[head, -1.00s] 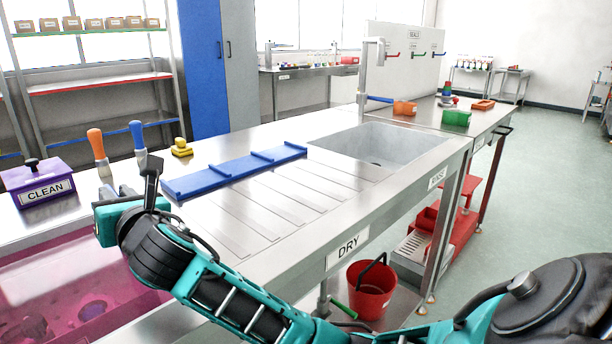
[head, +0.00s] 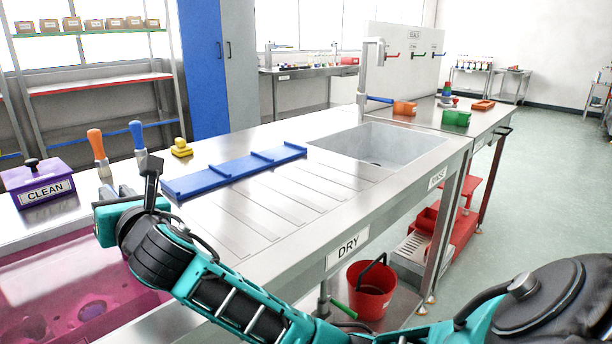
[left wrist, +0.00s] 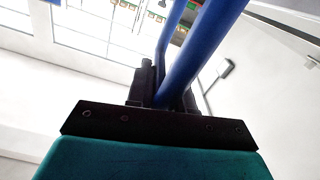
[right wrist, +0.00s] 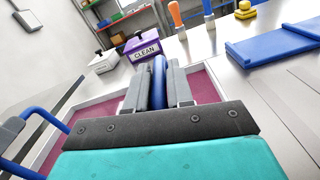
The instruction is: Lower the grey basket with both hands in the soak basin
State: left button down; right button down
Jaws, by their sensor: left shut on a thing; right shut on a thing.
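The soak basin (head: 70,285), filled with magenta liquid, is at the lower left of the head view. Its magenta surface also shows in the right wrist view (right wrist: 205,88). My right gripper (head: 110,190) is over the basin's far side. In the right wrist view it is shut on an upright blue handle (right wrist: 158,78). My left gripper (left wrist: 162,90) is shut on a blue handle (left wrist: 195,55) in the left wrist view and is out of the head view. Another blue handle loop (right wrist: 35,112) shows at the left of the right wrist view.
A purple CLEAN box (head: 40,190) and orange (head: 97,145) and blue (head: 138,135) handled tools stand behind the basin. A blue rack (head: 235,172) lies on the steel counter, before the empty rinse sink (head: 375,145). A red bucket (head: 371,295) sits below.

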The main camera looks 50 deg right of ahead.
pick_arm(q)
jog(key=shift+d+r, duration=0.15)
jog(key=shift+d, duration=0.15)
pick_arm(e)
jog(key=shift+a+r, duration=0.1)
jog(key=shift+a, duration=0.2)
pick_arm(q)
jog(key=c, duration=1.3)
grip_release()
jog(key=o, duration=0.4)
jog(key=shift+a, duration=0.15)
pick_arm(e)
jog(key=shift+d, duration=0.15)
pick_arm(q)
jog(key=shift+f, duration=0.4)
pick_arm(e)
jog(key=c, duration=1.4)
grip_release()
jog(key=shift+f, duration=0.3)
pick_arm(q)
jog(key=shift+a+r, duration=0.1)
jog(key=shift+r, duration=0.05)
pick_arm(e)
jog(key=o, duration=0.5)
jog(key=shift+r, duration=0.1)
jog(key=shift+d, duration=0.1)
